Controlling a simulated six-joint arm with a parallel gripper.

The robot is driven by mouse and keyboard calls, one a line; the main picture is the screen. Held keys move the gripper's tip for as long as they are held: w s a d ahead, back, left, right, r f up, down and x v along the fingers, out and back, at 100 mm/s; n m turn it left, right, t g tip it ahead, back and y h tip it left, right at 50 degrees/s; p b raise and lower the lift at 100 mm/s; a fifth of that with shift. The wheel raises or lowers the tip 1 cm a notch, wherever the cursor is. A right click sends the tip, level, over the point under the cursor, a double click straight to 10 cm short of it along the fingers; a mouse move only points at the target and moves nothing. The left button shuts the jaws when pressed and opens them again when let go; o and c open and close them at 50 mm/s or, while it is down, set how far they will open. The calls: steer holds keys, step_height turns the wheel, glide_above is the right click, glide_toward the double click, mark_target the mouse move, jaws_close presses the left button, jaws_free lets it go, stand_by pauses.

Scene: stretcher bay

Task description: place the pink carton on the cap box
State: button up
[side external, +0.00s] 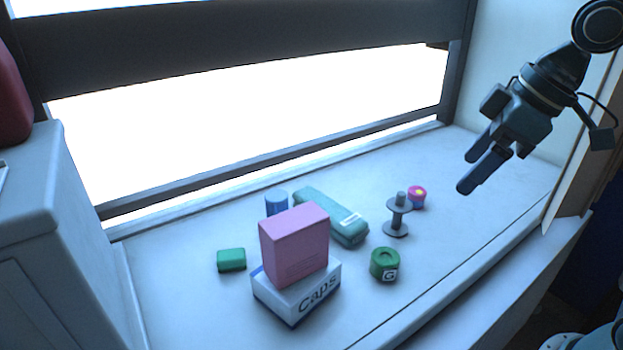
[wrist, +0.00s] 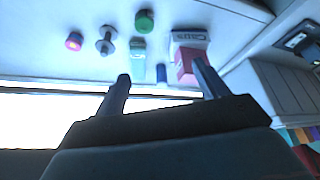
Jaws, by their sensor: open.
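The pink carton (side external: 294,246) rests on top of the white and blue cap box (side external: 297,298), which is lettered "Caps". Both also show in the wrist view, the pink carton (wrist: 188,66) partly behind a finger and the cap box (wrist: 189,37) beside it. My gripper (side external: 473,173) is open and empty, raised at the right above the white surface, well apart from the carton. Its two fingers also show in the wrist view (wrist: 163,80). The carton stands upright and nothing touches it but the box below.
A green block (side external: 231,260) lies left of the box. A blue cylinder (side external: 276,203) and a teal case (side external: 331,216) are behind it. The front right surface is clear.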

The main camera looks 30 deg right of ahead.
steer(key=s+d+f+m+h, duration=0.1)
steer(key=s+d+f+m, duration=0.1)
steer(key=s+d, duration=0.1)
steer(key=s+d+f+m+t+h, duration=0.1)
steer(key=s+d+f+m, duration=0.1)
steer(key=s, duration=0.4)
steer(key=shift+d+f+m, duration=0.15)
steer(key=shift+d+m, duration=0.25)
steer(key=shift+m, duration=0.3)
